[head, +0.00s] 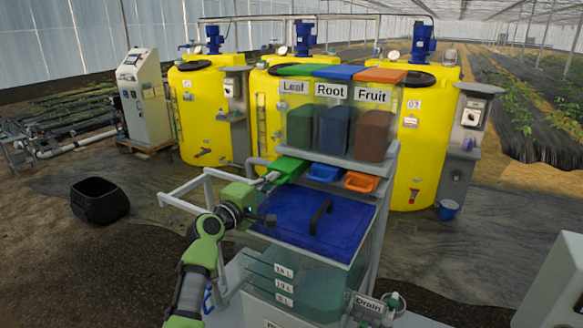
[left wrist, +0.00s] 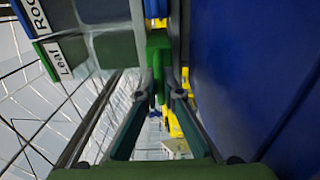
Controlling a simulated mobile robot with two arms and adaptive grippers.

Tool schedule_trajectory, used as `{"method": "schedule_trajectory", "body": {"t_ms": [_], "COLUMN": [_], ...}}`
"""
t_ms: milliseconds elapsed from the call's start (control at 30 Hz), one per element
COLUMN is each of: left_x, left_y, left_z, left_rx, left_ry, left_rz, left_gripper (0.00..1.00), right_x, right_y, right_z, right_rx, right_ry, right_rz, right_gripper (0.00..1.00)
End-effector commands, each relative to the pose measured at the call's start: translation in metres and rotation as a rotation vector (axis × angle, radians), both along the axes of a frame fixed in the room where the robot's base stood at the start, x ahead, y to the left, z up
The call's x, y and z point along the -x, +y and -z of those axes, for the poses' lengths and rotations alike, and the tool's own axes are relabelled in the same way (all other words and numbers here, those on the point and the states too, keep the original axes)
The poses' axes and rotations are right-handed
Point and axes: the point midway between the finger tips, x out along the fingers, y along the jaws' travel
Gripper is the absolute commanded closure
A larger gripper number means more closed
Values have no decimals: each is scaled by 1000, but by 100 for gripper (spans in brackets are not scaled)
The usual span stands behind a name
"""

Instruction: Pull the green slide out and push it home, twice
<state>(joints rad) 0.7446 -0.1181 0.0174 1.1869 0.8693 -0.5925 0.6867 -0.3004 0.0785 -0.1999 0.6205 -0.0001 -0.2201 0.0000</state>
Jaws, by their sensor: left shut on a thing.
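The green slide (head: 288,168) sits under the Leaf hopper (head: 299,127), at the left of a row with a blue slide (head: 325,173) and an orange slide (head: 361,182). My left gripper (head: 268,180) reaches it from the front left and is shut on its near end. In the left wrist view the green slide (left wrist: 158,52) runs away between the two fingertips (left wrist: 161,88). How far the slide is out is hard to tell. My right gripper is in neither view.
A dark blue lid (head: 300,225) with a black handle lies just below the slides. A grey rail (head: 185,195) stands left of my gripper. Yellow tanks (head: 205,115) stand behind. A black bucket (head: 99,200) is on the floor at left.

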Motion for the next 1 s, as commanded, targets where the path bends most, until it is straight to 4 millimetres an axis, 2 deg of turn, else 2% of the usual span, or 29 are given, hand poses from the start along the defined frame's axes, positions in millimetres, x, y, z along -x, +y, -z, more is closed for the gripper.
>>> {"method": "schedule_trajectory", "body": {"t_ms": [67, 1000], "left_x": [-4, -57], "left_y": [4, -25], "left_z": [0, 1], "left_rx": [0, 2], "left_ry": [-4, -6], "left_rz": [-10, -11], "left_gripper": [100, 100], "right_x": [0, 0], "right_y": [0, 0], "right_z": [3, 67], "right_rx": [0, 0], "right_ry": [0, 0], "right_rz": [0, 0], "right_gripper": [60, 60]}}
